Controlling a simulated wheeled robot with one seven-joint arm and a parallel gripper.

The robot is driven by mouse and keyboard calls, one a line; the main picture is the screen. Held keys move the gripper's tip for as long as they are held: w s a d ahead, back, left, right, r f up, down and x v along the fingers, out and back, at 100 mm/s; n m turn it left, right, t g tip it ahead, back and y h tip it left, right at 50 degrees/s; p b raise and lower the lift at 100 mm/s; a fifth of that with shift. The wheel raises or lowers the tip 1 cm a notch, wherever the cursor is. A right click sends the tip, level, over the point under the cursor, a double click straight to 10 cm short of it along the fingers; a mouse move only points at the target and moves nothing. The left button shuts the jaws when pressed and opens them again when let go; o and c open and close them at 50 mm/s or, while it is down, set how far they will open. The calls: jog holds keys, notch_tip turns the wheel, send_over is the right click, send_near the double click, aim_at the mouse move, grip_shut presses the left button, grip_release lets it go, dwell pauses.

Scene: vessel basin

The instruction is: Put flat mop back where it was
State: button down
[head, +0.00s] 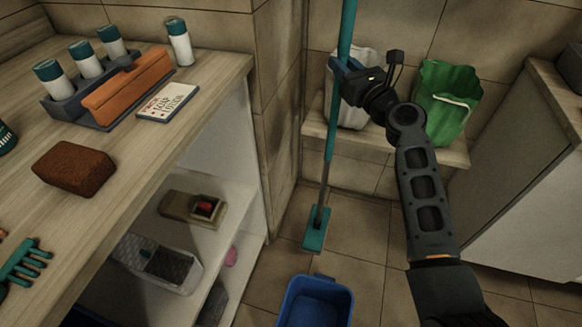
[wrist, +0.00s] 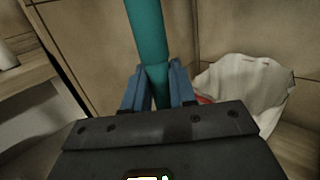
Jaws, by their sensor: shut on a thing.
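The flat mop (head: 330,125) has a long teal and grey handle and a flat teal head. It stands nearly upright, and its head (head: 316,232) is at the tiled floor near the wall corner; I cannot tell if it touches. My gripper (head: 346,68) is shut on the upper part of the handle. In the wrist view the teal handle (wrist: 147,35) runs up between the blue fingers of my gripper (wrist: 158,88). The handle's top is out of view.
A blue bucket (head: 315,302) stands on the floor before the mop. A low ledge (head: 378,142) holds a white bag (head: 352,112) and a green bag (head: 447,95). A wooden counter (head: 122,148) with bottles and a brown sponge is at left, with shelves below. A cabinet (head: 530,165) is at right.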

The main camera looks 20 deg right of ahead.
jog(key=w+a+f+b, duration=0.6)
jog(key=a+f+b, duration=0.2)
jog(key=a+f, duration=0.2)
jog(key=shift+f, duration=0.35)
dwell(0.3)
jog(key=shift+f, duration=0.2)
jog(key=c, duration=0.9)
grip_release()
jog(key=s, duration=0.4)
jog(key=s+d+p, duration=0.1)
jog(key=s, duration=0.3)
jog(key=s+d+f+p, duration=0.1)
jog(key=s, duration=0.3)
jog(key=shift+f, duration=0.1)
